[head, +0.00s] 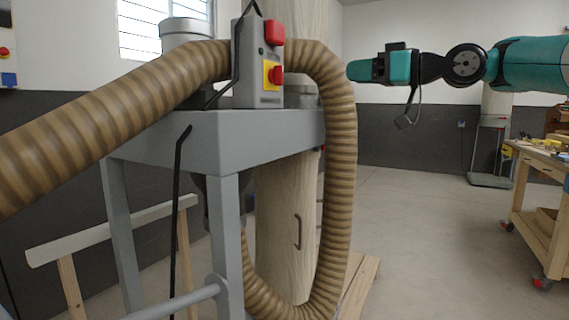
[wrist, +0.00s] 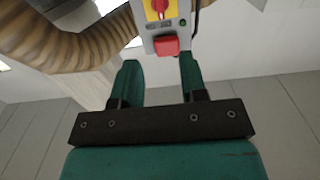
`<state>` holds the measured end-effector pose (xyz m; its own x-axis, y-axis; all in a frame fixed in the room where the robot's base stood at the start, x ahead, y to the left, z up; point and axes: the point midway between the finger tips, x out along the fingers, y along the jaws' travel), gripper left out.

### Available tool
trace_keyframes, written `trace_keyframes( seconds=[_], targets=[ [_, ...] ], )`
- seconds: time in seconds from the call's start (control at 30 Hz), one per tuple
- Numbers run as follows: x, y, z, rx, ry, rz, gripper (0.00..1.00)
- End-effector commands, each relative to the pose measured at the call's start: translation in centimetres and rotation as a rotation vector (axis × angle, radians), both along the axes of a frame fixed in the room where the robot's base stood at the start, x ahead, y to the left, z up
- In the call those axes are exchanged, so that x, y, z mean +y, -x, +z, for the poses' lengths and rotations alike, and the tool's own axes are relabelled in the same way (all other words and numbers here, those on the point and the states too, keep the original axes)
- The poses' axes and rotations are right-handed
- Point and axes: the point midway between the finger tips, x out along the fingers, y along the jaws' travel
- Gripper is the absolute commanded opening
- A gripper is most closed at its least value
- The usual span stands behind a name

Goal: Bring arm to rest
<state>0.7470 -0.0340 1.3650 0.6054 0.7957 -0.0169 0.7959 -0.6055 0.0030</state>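My arm (head: 535,65) reaches in from the right edge in the head view, roughly level and raised well above the floor.
The extractor's grey frame (head: 215,140) and ribbed brown hose (head: 341,150) fill the left and middle. The control box (head: 258,62) stands on top. A wooden workbench (head: 545,185) is at the right. Open floor (head: 430,230) lies between them.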

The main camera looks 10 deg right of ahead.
Motion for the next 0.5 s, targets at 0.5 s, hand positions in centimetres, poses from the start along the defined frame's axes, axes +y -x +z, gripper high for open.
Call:
trace_keyframes(
  seconds=[0.5],
  targets=[
    [11.3,19.8,-17.7,0.787,0.443,-0.026,0.39]
  ],
)
